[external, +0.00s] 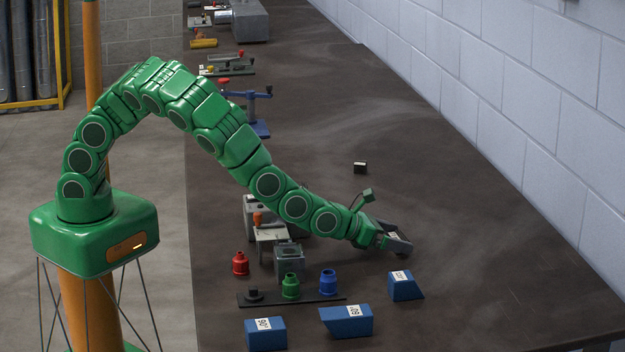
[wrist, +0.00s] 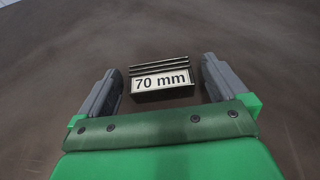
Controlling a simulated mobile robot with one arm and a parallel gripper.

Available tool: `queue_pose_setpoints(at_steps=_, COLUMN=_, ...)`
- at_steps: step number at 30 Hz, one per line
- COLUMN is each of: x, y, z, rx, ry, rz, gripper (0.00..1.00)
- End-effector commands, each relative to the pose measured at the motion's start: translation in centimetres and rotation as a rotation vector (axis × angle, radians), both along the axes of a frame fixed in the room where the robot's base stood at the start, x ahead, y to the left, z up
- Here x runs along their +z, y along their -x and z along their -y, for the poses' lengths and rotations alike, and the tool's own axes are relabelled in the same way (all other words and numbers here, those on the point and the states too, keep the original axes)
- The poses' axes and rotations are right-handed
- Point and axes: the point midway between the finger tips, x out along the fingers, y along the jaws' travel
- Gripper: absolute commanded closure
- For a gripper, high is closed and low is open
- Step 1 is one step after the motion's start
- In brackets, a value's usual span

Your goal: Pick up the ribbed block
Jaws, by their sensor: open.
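The ribbed block (wrist: 161,82) shows in the wrist view as a dark block with ridges along its top and a white label reading "70 mm". It sits on the dark bench top, between and slightly beyond the two grey fingers of my gripper (wrist: 160,72). Bare surface shows on both sides of it, so neither finger appears to touch it. In the external view, my gripper (external: 398,242) is low over the bench at the right of the arm, open. The block is mostly hidden there by the gripper.
A small dark block (external: 360,168) lies farther back on the bench. Blue labelled blocks (external: 405,286) stand in front, near a dark strip (external: 318,297) with green and blue pieces. A red piece (external: 240,263) and grey fixtures (external: 289,259) are left. Bench to the right is clear.

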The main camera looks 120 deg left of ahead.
Motion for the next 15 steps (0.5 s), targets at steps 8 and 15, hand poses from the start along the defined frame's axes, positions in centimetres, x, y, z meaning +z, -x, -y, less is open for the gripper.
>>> queue_pose_setpoints(at_steps=8, x=-0.06, y=-0.14, z=-0.18, rx=0.000, ry=-0.001, rz=0.000, gripper=0.00)
queue_pose_setpoints(at_steps=15, x=-0.08, y=-0.12, z=-0.18, rx=0.000, ry=-0.001, rz=0.000, gripper=0.31)
